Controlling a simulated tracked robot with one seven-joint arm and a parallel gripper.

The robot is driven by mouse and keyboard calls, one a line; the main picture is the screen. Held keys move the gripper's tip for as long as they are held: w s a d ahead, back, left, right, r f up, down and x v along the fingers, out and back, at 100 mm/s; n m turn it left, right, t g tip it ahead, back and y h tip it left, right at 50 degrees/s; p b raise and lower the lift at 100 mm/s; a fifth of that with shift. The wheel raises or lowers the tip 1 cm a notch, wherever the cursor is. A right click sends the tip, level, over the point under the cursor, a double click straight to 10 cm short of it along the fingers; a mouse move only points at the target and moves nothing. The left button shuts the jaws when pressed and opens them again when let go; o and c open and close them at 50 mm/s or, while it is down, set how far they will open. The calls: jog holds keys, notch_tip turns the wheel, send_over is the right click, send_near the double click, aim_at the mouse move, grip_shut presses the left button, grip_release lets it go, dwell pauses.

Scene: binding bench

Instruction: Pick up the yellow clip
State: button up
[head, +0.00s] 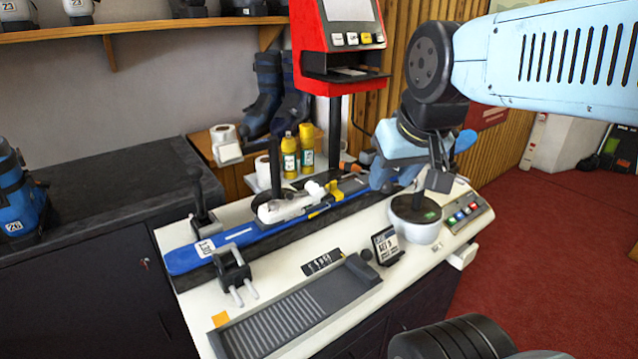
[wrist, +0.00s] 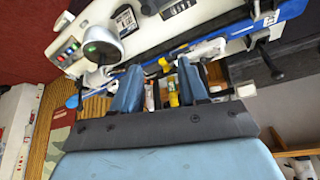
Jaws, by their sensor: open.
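The yellow clip (head: 326,207) shows in the head view as a small yellow piece at the binding on the blue ski (head: 215,250), beside white binding parts. In the wrist view a small yellow piece (wrist: 164,64) shows between the fingertips, a little beyond them; it looks like the same clip. My gripper (head: 382,178) is over the right part of the bench, right of the clip and apart from it. Its two blue fingers (wrist: 158,66) are spread with nothing between them. Part of the gripper is hidden behind my wrist in the head view.
A white pot (head: 414,232) with a dark top stands close to my gripper, by a button panel (head: 467,215). Yellow bottles (head: 307,147) and a red machine (head: 340,45) stand behind. A dark ridged tray (head: 270,325) lies at the front.

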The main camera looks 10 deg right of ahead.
jog(key=o, duration=0.3)
jog(key=shift+w+d+r, duration=0.15)
jog(key=shift+w, duration=0.45)
jog(key=o, duration=0.7)
jog(key=w+n, duration=0.2)
jog(key=w+r+n+g, duration=0.1)
jog(key=w, duration=0.2)
jog(key=w+n, duration=0.2)
jog(key=w, duration=0.1)
jog(key=shift+w+d+r+n, duration=0.1)
jog(key=shift+d+r+n, duration=0.2)
jog(key=shift+d, duration=0.1)
jog(key=shift+o, duration=0.2)
jog(key=n+g, duration=0.5)
jog(key=n, duration=1.2)
send_over(332, 182)
notch_tip(332, 182, down, 10)
jog(key=f, duration=0.9)
jog(key=shift+w, duration=0.25)
jog(key=shift+s+f, duration=0.15)
jog(key=shift+f, duration=1.15)
jog(key=shift+s+f, duration=0.1)
jog(key=shift+f, duration=1.2)
